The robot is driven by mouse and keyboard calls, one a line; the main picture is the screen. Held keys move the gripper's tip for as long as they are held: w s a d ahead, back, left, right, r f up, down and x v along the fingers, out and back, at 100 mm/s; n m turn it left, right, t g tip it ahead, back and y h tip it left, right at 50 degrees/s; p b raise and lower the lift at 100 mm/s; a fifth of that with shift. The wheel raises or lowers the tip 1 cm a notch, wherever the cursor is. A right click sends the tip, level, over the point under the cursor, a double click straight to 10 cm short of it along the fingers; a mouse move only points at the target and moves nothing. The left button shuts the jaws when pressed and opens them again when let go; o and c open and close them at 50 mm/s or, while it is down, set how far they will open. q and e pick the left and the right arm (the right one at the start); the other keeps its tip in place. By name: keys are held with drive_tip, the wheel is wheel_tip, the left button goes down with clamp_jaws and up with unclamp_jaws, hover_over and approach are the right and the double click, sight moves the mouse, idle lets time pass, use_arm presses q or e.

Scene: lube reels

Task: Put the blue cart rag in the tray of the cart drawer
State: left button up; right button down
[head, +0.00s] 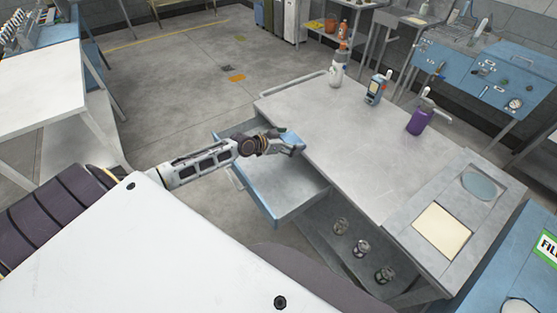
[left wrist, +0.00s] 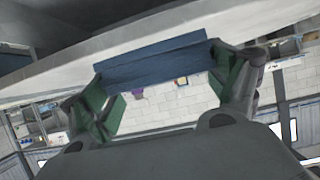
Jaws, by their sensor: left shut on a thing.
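My left gripper (head: 292,146) reaches in from the left, over the inner end of the open cart drawer and close to the cart top's edge. In the left wrist view its green-padded fingers (left wrist: 160,85) are shut on a flat blue piece, which looks like the blue cart rag (left wrist: 155,60). In the head view the rag is mostly hidden by the gripper. The drawer (head: 264,203) is pulled out, with blue walls and a grey tray floor (head: 298,183) that looks empty. My right gripper is not in view.
The grey cart top (head: 345,135) holds a white spray bottle (head: 336,76), a blue bottle (head: 376,88) and a purple bottle (head: 420,118). A cream pad (head: 442,231) and blue-grey oval (head: 479,185) lie at its right end. Reels (head: 362,248) sit on the lower shelf.

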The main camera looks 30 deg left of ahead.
use_arm(q)
drive_tip(key=shift+s+a, duration=0.15)
drive_tip(key=shift+a, duration=0.1)
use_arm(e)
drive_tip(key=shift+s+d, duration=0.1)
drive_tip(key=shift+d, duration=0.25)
use_arm(q)
drive_tip(key=shift+f, duration=0.1)
drive_tip(key=shift+f, duration=0.55)
drive_tip(key=b, duration=0.5)
hover_over(288, 168)
drive_tip(key=f, duration=1.1)
drive_tip(key=shift+s+a+f, duration=0.1)
drive_tip(key=shift+s+f, duration=0.15)
drive_tip(key=shift+s, duration=0.15)
drive_tip(key=shift+f+b, duration=0.35)
drive_tip(key=shift+f, duration=0.4)
drive_tip(key=shift+w+r+p, duration=0.2)
drive_tip(key=shift+w+p, duration=0.1)
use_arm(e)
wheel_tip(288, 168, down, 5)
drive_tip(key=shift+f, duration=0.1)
